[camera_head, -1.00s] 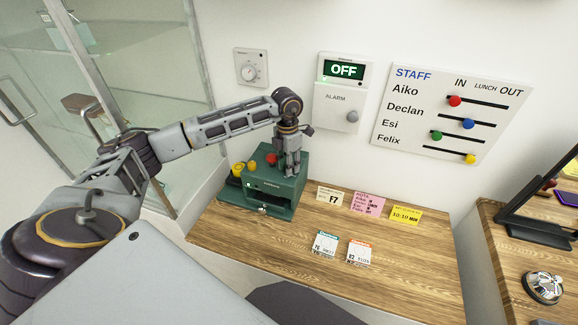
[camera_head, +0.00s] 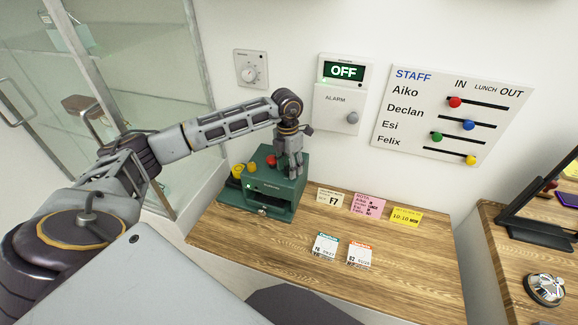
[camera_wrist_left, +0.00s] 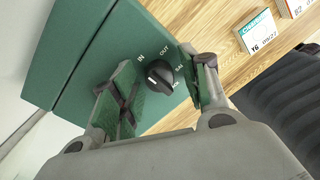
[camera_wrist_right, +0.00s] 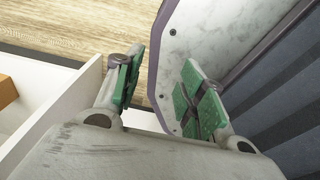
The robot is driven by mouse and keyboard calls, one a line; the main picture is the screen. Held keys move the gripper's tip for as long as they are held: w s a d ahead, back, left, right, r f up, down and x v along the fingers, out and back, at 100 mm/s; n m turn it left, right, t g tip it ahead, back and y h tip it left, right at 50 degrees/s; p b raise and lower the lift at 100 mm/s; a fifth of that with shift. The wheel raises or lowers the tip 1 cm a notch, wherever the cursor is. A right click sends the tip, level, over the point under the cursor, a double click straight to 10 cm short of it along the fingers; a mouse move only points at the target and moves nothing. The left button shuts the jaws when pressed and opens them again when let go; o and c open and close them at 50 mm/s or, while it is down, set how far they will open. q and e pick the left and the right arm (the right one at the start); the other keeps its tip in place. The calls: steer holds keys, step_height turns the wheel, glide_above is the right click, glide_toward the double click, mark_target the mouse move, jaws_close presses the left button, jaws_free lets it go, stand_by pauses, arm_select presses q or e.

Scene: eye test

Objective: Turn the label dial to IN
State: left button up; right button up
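The black label dial (camera_wrist_left: 160,76) sits on the green machine (camera_wrist_left: 75,50), with IN and OUT printed beside it and other labels partly hidden. It has a pale mark on its lower-left part; I cannot tell which label it points to. My left gripper (camera_wrist_left: 163,88) is open, with one green-padded finger on each side of the dial and a visible gap at each side. In the head view the left gripper (camera_head: 290,170) points down over the right part of the machine (camera_head: 258,205), hiding the dial. My right gripper (camera_wrist_right: 160,92) is open and empty.
Cards stand on the wooden desk (camera_head: 400,265). A wall dial (camera_head: 248,74), alarm panel (camera_head: 338,108) and staff board (camera_head: 440,115) hang behind. A glass cabinet is at left.

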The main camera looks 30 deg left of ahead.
arm_select(q)
steer(key=shift+a+r, duration=0.2)
steer(key=shift+r, duration=3.8)
